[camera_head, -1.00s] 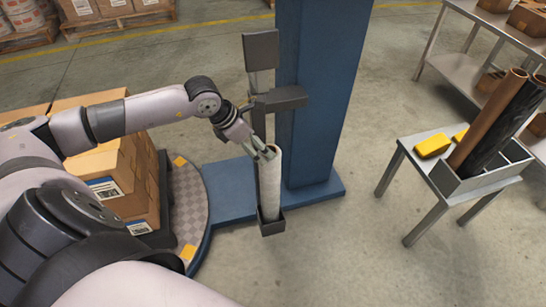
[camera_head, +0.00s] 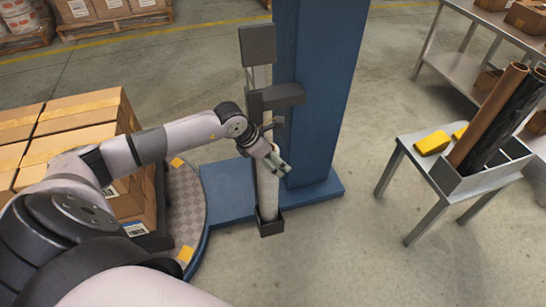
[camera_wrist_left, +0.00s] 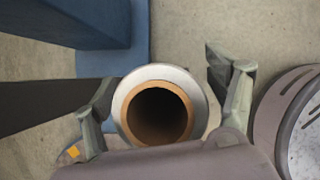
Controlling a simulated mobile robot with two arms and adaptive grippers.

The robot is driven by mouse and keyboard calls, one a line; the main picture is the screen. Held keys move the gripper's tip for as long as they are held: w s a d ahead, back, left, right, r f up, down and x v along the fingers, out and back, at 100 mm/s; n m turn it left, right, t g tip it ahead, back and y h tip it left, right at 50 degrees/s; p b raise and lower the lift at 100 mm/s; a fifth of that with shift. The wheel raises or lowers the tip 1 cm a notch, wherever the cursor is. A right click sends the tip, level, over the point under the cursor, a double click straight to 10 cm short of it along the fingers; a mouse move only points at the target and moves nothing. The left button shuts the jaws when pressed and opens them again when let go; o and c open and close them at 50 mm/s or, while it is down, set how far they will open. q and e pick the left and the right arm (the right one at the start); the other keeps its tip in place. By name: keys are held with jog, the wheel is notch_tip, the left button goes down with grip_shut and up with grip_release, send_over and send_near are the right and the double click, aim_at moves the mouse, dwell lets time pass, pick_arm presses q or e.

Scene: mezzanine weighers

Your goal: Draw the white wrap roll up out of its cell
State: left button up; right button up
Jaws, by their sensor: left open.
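The white wrap roll (camera_head: 267,200) stands upright in a small dark cell (camera_head: 271,228) beside the blue column. My left gripper (camera_head: 279,164) is at the roll's upper end and hides part of it. In the left wrist view I look down on the roll's white rim (camera_wrist_left: 160,73) and its brown hollow core. The fingers of my left gripper (camera_wrist_left: 165,97) stand apart on either side of the roll, with a gap clearly visible on the right. My right gripper is not in view.
The blue column (camera_head: 318,100) and a dark bracket (camera_head: 277,96) stand close to my left gripper. Boxes (camera_head: 75,160) are stacked at left by a round turntable (camera_head: 190,205). A grey table (camera_head: 405,142) at right holds a divided bin with brown and black rolls.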

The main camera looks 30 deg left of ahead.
pick_arm(q)
jog(key=shift+c, duration=0.6)
grip_shut()
dwell(0.3)
jog(key=shift+r, duration=0.1)
